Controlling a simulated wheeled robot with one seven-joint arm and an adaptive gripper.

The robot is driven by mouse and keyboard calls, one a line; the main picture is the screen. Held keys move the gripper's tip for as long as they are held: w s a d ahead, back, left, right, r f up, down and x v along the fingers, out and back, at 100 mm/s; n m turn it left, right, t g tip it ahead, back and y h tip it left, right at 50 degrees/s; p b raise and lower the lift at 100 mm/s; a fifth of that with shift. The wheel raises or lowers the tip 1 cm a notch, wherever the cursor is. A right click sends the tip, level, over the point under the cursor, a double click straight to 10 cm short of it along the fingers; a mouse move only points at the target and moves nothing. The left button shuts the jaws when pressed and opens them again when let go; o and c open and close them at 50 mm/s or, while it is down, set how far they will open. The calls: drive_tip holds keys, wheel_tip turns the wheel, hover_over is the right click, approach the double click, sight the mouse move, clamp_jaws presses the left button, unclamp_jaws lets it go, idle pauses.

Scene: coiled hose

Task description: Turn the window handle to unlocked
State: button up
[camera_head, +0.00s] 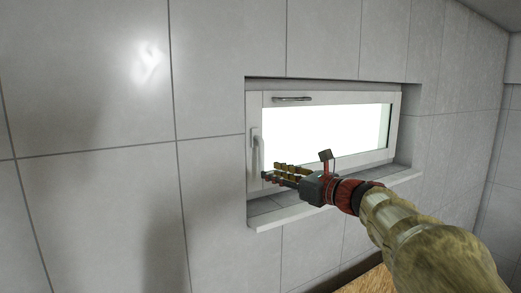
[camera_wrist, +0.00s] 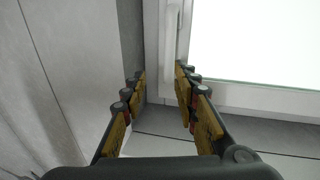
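The white window handle (camera_head: 257,148) is on the left side of the window frame (camera_head: 254,107). Its lever hangs down vertically. In the wrist view the handle (camera_wrist: 171,22) shows at the top, above and beyond the gap between my fingertips. My gripper (camera_head: 270,172) is near the lower end of the handle, in front of the window's lower left corner. In the wrist view my gripper (camera_wrist: 160,77) has its fingers spread apart with nothing between them. I cannot tell whether a finger touches the handle or frame.
A second, metallic handle (camera_head: 292,99) lies horizontally on the frame's top rail. The window sits in a tiled wall recess with a sill (camera_head: 265,221) below. The recess's left wall (camera_wrist: 131,35) is close to my left finger. The bright glass (camera_head: 325,132) is right of the handle.

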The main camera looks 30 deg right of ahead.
sight(262, 162)
drive_tip(key=shift+m+t+h, duration=0.3)
drive_tip(key=shift+m, duration=0.2)
drive_tip(key=w, duration=0.2)
drive_tip(key=w+r+p, duration=0.1)
drive_tip(key=w, duration=0.4)
drive_tip(key=shift+w+a+r+p, duration=0.2)
drive_tip(key=shift+w+r+p, duration=0.05)
drive_tip(key=shift+w+p, duration=0.1)
drive_tip(key=shift+c, duration=1)
clamp_jaws()
